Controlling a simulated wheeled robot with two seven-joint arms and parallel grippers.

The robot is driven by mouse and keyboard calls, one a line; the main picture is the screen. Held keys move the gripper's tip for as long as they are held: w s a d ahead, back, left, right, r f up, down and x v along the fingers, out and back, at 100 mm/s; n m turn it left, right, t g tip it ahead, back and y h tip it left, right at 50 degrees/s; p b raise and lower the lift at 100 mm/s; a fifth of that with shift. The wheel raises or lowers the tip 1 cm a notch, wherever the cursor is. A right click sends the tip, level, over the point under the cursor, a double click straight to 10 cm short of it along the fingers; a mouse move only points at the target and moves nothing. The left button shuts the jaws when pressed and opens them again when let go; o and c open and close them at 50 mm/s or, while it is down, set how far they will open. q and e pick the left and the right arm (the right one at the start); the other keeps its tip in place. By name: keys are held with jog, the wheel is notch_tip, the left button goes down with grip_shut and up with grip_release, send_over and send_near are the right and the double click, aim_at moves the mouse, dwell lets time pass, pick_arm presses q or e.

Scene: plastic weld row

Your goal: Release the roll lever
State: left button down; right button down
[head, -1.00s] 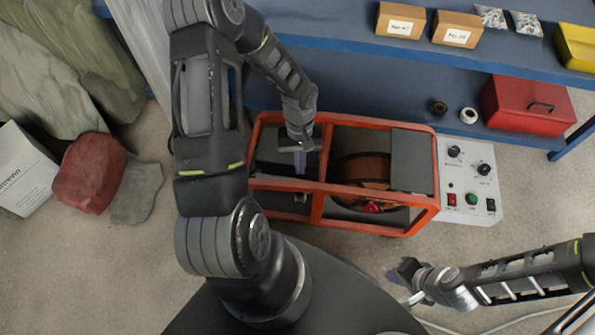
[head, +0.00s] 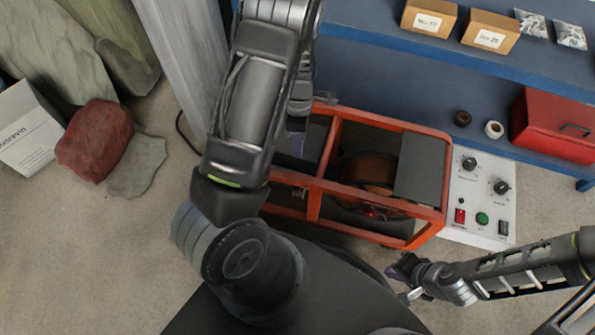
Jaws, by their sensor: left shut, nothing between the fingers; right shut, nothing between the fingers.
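The orange-framed machine (head: 310,183) stands on the floor in the middle, with a brown roll (head: 372,170) inside its right half. A small red part (head: 370,213) shows low beside the roll; I cannot tell whether it is the roll lever. My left gripper (head: 297,145) is over the left bay of the machine, left of the roll, mostly hidden by its own arm. Its fingers look shut and empty. My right gripper (head: 397,272) is shut and empty, in front of the machine near its right front corner and apart from it.
A white control panel (head: 482,196) with knobs and buttons adjoins the machine's right end. Blue shelving (head: 440,62) stands behind, with a red toolbox (head: 552,126) and small boxes. The floor at left front is clear.

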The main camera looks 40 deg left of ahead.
aim_at(297, 190)
pick_arm(q)
jog(key=b+x, duration=0.3)
jog(key=x, duration=0.7)
jog(key=shift+b, duration=0.3)
jog(key=shift+s, duration=0.1)
jog(key=shift+s+d+r+p, duration=0.2)
jog(key=shift+s+p, duration=0.45)
jog(key=shift+s+d+f, duration=0.1)
jog(key=shift+s, duration=0.1)
jog(key=shift+f, duration=0.1)
